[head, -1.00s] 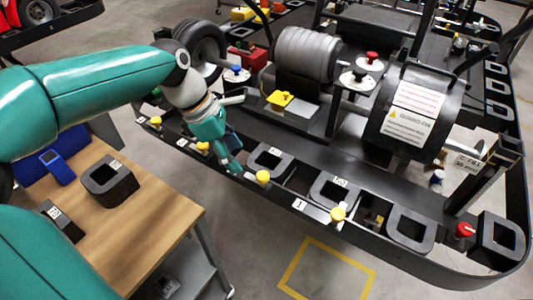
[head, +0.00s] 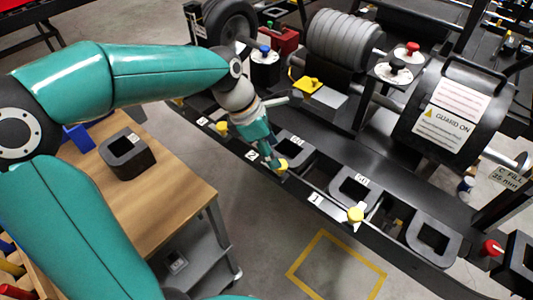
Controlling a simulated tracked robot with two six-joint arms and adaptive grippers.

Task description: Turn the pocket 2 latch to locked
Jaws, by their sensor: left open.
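A yellow knob latch (head: 282,166) sits on the near rail just right of the label 2 plate (head: 251,155); I take it as the pocket 2 latch. My left gripper (head: 274,161) points down at this latch, its fingertips beside or around the knob's left side. It is open; whether it touches the knob I cannot tell. The fingers hide part of the latch, so its turn position is unclear. My right gripper is not in view.
Other yellow latches stand on the rail by label 1 (head: 355,214) and label 3 (head: 222,127). Dark square blocks (head: 433,241) sit in pockets behind the rail. A wooden table (head: 180,185) with a dark block (head: 127,157) is at left.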

